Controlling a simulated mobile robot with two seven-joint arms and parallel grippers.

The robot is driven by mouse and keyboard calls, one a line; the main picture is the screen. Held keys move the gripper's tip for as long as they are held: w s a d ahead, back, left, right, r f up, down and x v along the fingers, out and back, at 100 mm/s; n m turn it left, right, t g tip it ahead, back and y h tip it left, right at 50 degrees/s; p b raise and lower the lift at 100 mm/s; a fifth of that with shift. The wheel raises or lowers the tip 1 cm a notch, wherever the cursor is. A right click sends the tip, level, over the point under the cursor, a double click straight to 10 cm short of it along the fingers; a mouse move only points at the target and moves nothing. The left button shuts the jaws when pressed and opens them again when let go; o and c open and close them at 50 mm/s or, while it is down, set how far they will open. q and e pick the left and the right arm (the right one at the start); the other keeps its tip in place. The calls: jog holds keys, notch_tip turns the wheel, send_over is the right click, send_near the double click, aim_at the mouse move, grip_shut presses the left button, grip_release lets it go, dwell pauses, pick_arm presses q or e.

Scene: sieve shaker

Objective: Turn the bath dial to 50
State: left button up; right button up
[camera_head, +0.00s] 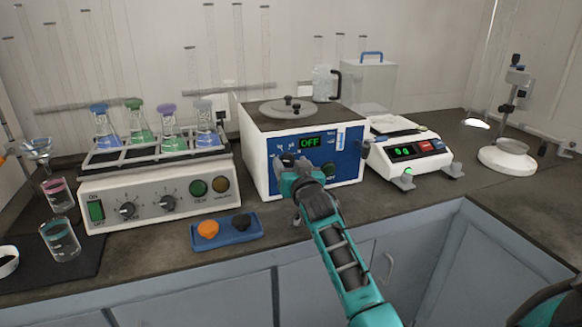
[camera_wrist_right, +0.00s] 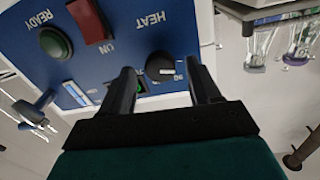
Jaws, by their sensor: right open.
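The water bath (camera_head: 258,150) is a white box with a blue front panel (camera_head: 346,160) and a green display (camera_head: 310,142) that reads OFF. In the right wrist view, the panel appears turned, with a round black dial (camera_wrist_right: 160,67) bearing a white mark beside the word HEAT. My right gripper (camera_head: 292,163) is at the panel's left part and hides the dial in the head view. In the wrist view, my right gripper (camera_wrist_right: 162,72) is open, its fingers on either side of the dial. Contact cannot be made out. My left gripper is not in view.
A shaker (camera_head: 150,195) with several flasks stands left of the bath; a balance (camera_head: 410,155) stands close on its right. A blue tray (camera_head: 228,236) with an orange and a black piece lies in front. A red switch (camera_wrist_right: 87,22) and green lamp (camera_wrist_right: 55,43) share the panel.

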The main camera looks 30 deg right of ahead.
jog(key=shift+w, duration=0.15)
jog(key=c, duration=1)
